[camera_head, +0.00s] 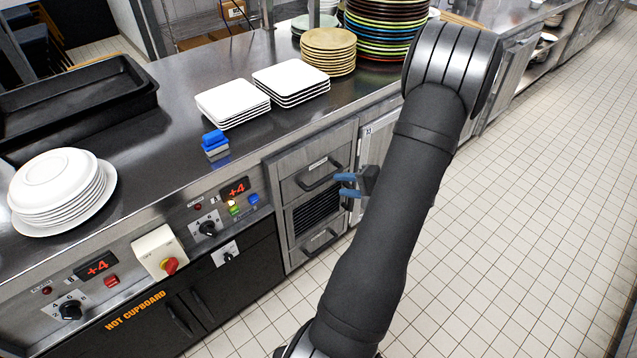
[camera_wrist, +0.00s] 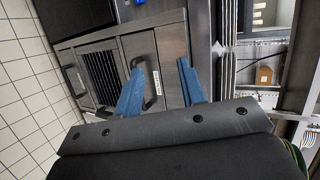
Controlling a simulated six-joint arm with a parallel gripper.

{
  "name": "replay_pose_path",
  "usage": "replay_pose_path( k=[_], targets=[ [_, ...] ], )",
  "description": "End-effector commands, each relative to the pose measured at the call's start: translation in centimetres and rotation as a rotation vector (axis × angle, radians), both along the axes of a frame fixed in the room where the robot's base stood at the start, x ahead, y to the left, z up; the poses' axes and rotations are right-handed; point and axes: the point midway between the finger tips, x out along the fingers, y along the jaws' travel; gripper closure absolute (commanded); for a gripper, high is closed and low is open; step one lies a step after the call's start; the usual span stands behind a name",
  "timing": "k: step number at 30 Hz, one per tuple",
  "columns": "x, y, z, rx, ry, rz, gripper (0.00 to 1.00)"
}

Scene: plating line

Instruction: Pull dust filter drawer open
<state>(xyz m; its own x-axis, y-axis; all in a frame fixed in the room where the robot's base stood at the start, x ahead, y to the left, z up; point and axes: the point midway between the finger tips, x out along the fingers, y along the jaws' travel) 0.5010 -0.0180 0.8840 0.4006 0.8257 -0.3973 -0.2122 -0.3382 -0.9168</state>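A grey unit in the counter front has an upper drawer (camera_head: 313,168) with a dark bar handle (camera_head: 319,179), a black grille below it, and a lower drawer (camera_head: 312,252) with another dark handle (camera_head: 321,242). Both drawers look shut. Their labels are too small to read, so I cannot tell which is the dust filter drawer. My gripper (camera_head: 348,185) has blue fingers and is just right of the upper handle. In the wrist view my gripper (camera_wrist: 160,84) is open and empty, with the upper handle (camera_wrist: 158,88) showing between and beyond the fingers. Contact is not visible.
The black grille (camera_head: 315,210) sits between the drawers. A cabinet door (camera_head: 372,150) stands right of the unit. Control knobs and switches are to its left. Plate stacks (camera_head: 232,103) and a blue-topped block (camera_head: 215,141) are on the counter (camera_head: 180,140). The tiled floor in front is clear.

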Motion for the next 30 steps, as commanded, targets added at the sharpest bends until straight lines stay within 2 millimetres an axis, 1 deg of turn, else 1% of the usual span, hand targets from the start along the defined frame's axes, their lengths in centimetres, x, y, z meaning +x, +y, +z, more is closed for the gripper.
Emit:
replay_pose_path(
  k=[1,5,7,12,15,19,23,26,30],
  targets=[
    [0.8,-0.2,-1.5,0.025,-0.006,-0.021,0.63],
    [2.8,-0.7,-5.0,0.078,-0.045,-0.088,0.63],
    [3.8,-1.1,-7.0,0.099,-0.065,-0.128,0.63],
    [5.4,-2.0,-11.8,0.134,-0.109,-0.224,0.63],
    [5.9,-2.4,-14.1,0.142,-0.128,-0.27,0.63],
    [6.2,-2.8,-15.8,0.145,-0.145,-0.307,0.63],
    [6.5,-2.7,-16.4,0.144,-0.152,-0.32,0.63],
    [7.1,-2.1,-16.6,0.144,-0.153,-0.318,0.63],
    [8.7,-0.4,-17.1,0.143,-0.153,-0.317,0.63]
  ],
)
